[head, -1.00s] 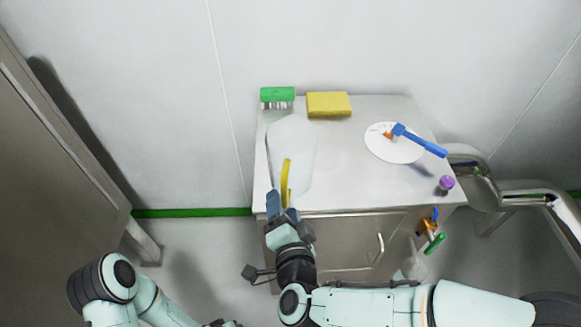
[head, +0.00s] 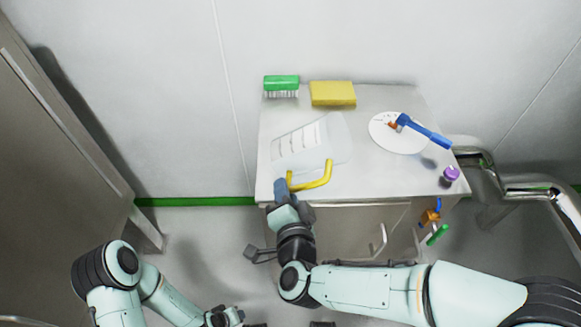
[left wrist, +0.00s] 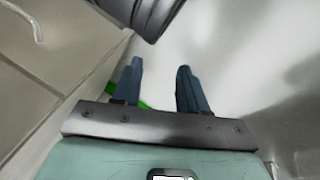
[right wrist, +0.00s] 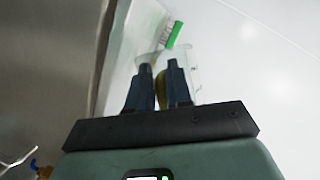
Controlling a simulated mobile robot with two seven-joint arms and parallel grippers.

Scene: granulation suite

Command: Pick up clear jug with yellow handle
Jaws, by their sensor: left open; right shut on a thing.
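The clear jug (head: 312,145) with printed marks lies tilted over the left part of the table, its yellow handle (head: 316,181) toward me. My right gripper (head: 284,190) is shut on the left end of the yellow handle. In the right wrist view the handle (right wrist: 160,88) sits between the two fingers, with the clear jug wall (right wrist: 196,80) behind. I cannot tell whether the jug touches the table. My left gripper (left wrist: 158,85) is open and empty, low at the bottom of the head view, away from the table.
On the metal table (head: 378,185) are a green brush (head: 281,83), a yellow sponge (head: 332,94), a white disc (head: 385,137) with a blue-handled tool (head: 425,131), and a purple-capped item (head: 449,176). A metal pipe rail (head: 515,187) stands at right. A grey door panel (head: 50,180) is at left.

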